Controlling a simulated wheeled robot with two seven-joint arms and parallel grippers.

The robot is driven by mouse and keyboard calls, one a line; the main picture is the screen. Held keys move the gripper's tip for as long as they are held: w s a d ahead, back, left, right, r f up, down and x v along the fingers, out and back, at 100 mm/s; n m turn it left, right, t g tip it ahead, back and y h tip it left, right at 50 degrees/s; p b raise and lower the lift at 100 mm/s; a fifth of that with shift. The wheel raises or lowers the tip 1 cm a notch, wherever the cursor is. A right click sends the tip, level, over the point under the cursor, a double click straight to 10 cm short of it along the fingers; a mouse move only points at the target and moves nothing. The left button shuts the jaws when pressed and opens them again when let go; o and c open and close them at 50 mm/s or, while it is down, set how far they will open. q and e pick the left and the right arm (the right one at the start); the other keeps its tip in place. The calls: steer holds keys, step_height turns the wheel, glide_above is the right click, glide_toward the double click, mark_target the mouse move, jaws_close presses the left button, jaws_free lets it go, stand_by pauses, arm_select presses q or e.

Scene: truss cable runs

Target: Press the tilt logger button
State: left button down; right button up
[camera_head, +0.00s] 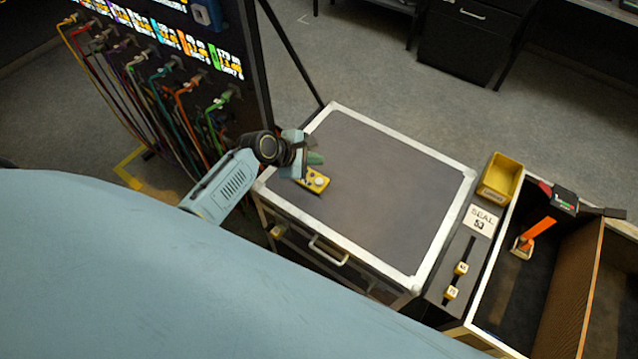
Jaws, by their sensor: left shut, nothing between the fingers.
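A small yellow device (317,181), which looks like the tilt logger, lies on the dark top of the cart near its left edge. A pale round spot, likely its button, shows on its upper face. My left gripper (309,163) is shut and empty, close over the left end of the device. It hides part of that end. I cannot tell whether the fingertips touch it. My right gripper is not in view.
The cart top (380,190) is otherwise clear, with a pale raised rim. A panel (175,30) with several coloured cables stands at the left.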

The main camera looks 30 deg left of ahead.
arm_select(q)
steer(key=b, duration=0.6)
glide_above(315, 182)
step_height(315, 182, down, 6)
steer(key=shift+f, duration=0.4)
stand_by(1.3)
steer(key=shift+f, duration=0.45)
